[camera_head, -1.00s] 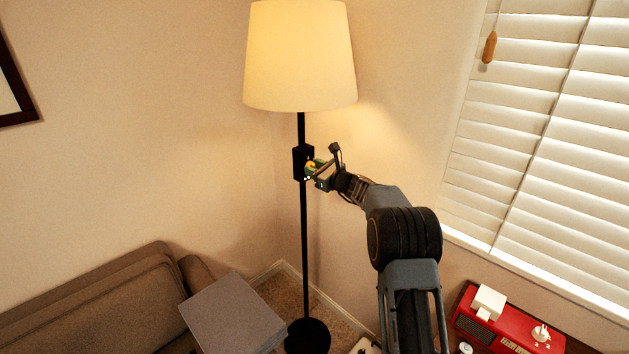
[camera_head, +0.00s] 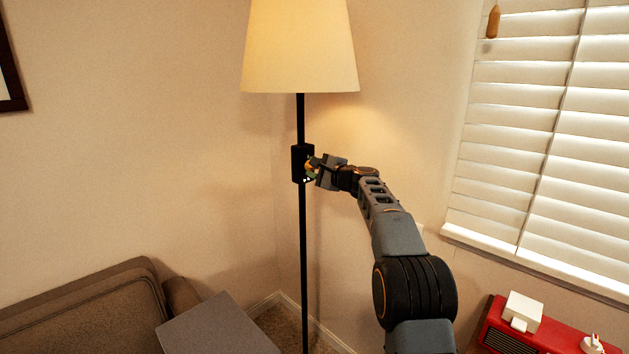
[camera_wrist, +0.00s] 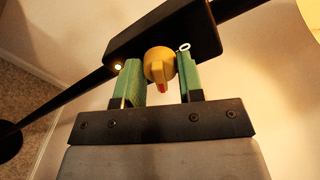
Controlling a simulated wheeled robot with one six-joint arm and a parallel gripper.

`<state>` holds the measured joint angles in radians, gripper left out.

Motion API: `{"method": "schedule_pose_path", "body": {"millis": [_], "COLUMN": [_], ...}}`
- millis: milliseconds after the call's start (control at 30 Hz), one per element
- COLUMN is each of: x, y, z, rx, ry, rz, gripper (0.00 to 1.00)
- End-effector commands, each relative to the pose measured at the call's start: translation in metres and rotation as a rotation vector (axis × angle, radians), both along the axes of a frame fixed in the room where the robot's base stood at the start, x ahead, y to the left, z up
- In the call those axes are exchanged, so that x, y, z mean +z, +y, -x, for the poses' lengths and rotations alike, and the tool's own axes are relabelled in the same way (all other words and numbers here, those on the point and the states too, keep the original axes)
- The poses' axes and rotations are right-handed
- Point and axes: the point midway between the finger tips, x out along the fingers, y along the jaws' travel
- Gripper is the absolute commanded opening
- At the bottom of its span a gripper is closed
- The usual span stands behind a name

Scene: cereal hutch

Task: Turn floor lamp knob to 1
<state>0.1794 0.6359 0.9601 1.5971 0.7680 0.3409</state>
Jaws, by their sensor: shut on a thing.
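The floor lamp (camera_head: 300,45) stands in the corner with its shade glowing. A black control box (camera_head: 298,163) sits on its pole. In the wrist view the box (camera_wrist: 122,47) carries a round yellow knob (camera_wrist: 158,60) with a raised ridge and a red mark pointing down toward my gripper's base. A white ring-like mark shows by the right finger, and a bright dot is left of the knob. No "1" is readable.
A brown sofa (camera_head: 85,310) and a grey box-like surface (camera_head: 215,330) are at lower left. A red radio-like box (camera_head: 510,335) with white items is at lower right, below the window blinds (camera_head: 540,150). Bare wall lies behind the lamp.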

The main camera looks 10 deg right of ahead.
Motion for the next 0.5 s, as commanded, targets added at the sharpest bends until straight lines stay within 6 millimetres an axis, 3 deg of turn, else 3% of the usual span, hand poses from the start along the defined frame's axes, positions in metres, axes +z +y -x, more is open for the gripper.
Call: {"method": "schedule_pose_path", "body": {"millis": [500], "x": [-0.0052], "y": [0.0015], "z": [-0.0002], "rx": [0.003], "ry": [-0.268], "rz": [0.404], "gripper": [0.11]}}
